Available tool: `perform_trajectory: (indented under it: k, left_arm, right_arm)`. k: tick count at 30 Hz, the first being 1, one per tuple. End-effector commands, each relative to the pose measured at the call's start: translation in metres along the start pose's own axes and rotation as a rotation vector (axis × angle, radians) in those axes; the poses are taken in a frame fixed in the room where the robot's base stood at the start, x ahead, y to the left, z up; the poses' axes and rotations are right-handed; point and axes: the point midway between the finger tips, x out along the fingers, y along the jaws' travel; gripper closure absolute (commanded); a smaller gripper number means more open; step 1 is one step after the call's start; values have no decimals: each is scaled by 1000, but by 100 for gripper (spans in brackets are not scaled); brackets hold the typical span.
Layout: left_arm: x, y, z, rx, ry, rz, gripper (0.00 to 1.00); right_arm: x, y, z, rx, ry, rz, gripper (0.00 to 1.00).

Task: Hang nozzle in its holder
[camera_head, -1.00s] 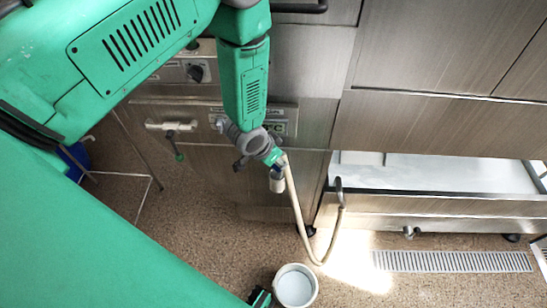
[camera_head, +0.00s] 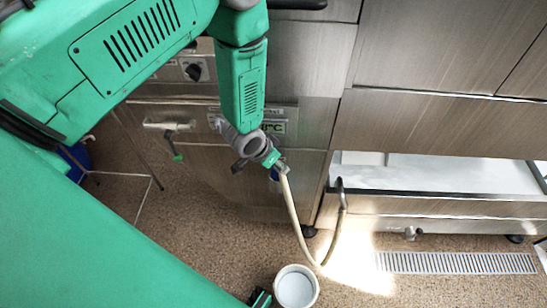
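My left gripper (camera_head: 258,154), at the end of the green arm coming down from the top, appears shut on the nozzle (camera_head: 272,159). The nozzle has a green part and a grey end. It is in front of the steel cabinet, and the gripper's fingers partly hide it. I cannot clearly identify the nozzle's holder.
A pale bar with a green-tipped lever (camera_head: 170,126) is on the cabinet front at left. A steel basin (camera_head: 440,205) stands at right above a floor grate (camera_head: 455,263). A white round container (camera_head: 296,288) is at the bottom. Speckled floor is open between them.

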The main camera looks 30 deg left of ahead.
Motion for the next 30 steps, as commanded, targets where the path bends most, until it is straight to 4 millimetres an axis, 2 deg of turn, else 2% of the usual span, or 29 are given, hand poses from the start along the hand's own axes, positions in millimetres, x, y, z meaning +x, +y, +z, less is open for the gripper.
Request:
perform_trajectory:
  k: [5, 15, 20, 22, 23, 26, 30]
  left_arm:
    - [-25, -1, -1, -2, 2, 1, 49]
    - [-95, 6, -5, 4, 0, -7, 49]
    - [-112, 7, -5, 4, -2, -7, 49]
    - [-112, 8, 2, -2, -12, -5, 49]
    - [-110, 9, 9, -9, -21, -4, 49]
    - [-96, 17, 49, -52, -79, -2, 49]
    - [-75, 33, 135, -146, -205, -14, 49]
  right_arm:
    - [-1, -2, 0, -1, 0, 3, 100]
    - [1, 1, 0, -1, 0, -3, 100]
    - [1, 2, 0, -1, 0, -3, 100]
    - [2, 0, 0, -1, 0, -2, 100]
    - [4, 0, 0, -2, 0, -2, 100]
    - [16, -1, 0, -1, 0, -1, 100]
    - [40, -1, 0, -2, -2, -1, 100]
